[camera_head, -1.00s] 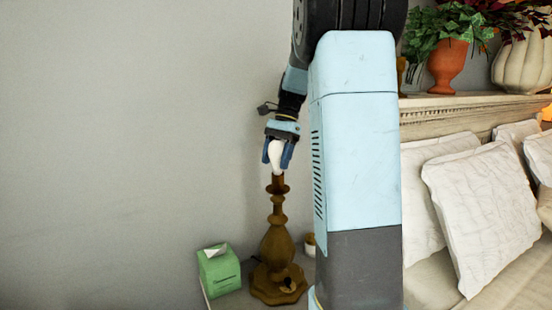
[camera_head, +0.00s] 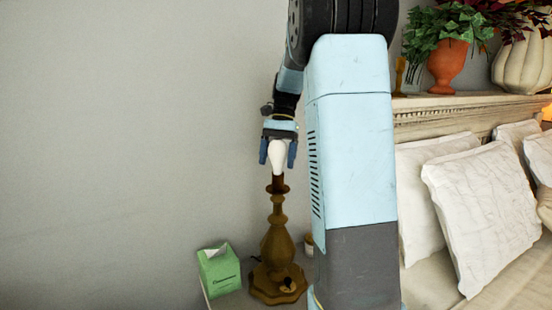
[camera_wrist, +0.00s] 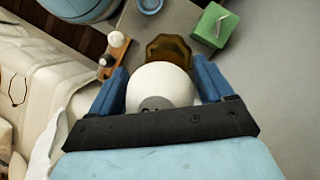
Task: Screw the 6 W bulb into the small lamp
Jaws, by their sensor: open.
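A white bulb (camera_head: 278,157) stands upright at the top of the brown lamp (camera_head: 277,245), its lower end at the lamp's socket. How deep it sits in the socket cannot be told. My gripper (camera_head: 278,153) is above the lamp, pointing down, with its blue fingers on either side of the bulb. The fingers are open, with gaps beside the bulb. In the wrist view the round bulb (camera_wrist: 160,85) lies between the fingers and hides most of the lamp; part of the lamp's brown base (camera_wrist: 168,48) shows beyond it.
A green tissue box (camera_head: 218,270) stands left of the lamp on the bedside surface. A small white-and-brown jar (camera_head: 309,244) is close behind the lamp on the right. The bed with white pillows (camera_head: 482,215) lies to the right. The wall side at left is clear.

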